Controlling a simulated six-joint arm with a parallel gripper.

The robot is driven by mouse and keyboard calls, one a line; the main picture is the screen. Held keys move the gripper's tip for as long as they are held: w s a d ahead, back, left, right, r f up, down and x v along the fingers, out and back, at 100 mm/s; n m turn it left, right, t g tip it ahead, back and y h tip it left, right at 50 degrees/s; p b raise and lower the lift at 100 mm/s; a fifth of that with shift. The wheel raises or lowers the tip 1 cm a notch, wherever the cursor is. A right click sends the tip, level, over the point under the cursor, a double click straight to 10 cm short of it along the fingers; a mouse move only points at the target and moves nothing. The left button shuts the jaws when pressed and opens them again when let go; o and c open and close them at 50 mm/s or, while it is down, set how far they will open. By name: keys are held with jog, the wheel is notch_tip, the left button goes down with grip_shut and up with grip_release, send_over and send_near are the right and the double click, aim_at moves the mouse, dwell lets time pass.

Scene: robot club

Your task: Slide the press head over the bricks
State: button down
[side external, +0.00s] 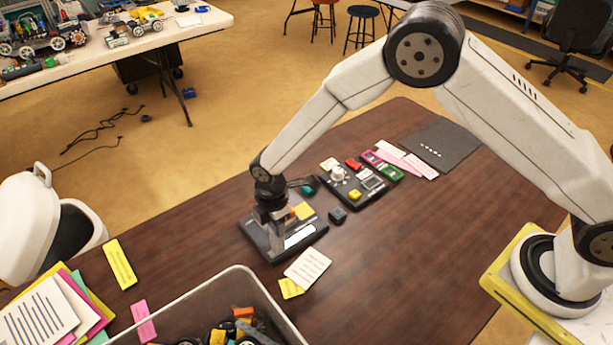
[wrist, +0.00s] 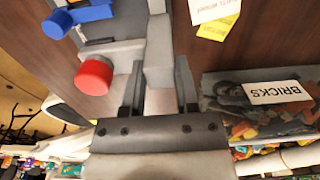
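A press-like device on a dark base plate (side external: 255,238) stands on the brown table, with orange and yellow bricks (side external: 303,211) on it and a white label in front. My gripper (side external: 272,222) points down over its left part and hides much of it. In the wrist view, the two dark fingers of my gripper (wrist: 159,82) stand apart, on either side of a grey upright part (wrist: 160,45), perhaps the press head. Whether they squeeze it cannot be told. A red knob (wrist: 93,75) and a blue part (wrist: 80,17) show to the left of the fingers.
A grey bin of bricks (side external: 270,290) stands at the table's front; its BRICKS label (wrist: 277,89) shows in the wrist view. A control board (side external: 352,187) with buttons, a small dark block (side external: 338,214) and paper notes (side external: 307,266) lie nearby. The right middle of the table is clear.

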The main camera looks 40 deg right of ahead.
jog(key=shift+d, duration=0.2)
jog(key=d, duration=0.6)
jog(key=shift+d, duration=0.3)
dwell(1.1)
jog(key=c, duration=0.7)
grip_release()
jog(key=shift+r, duration=0.1)
jog(key=shift+r, duration=2.9)
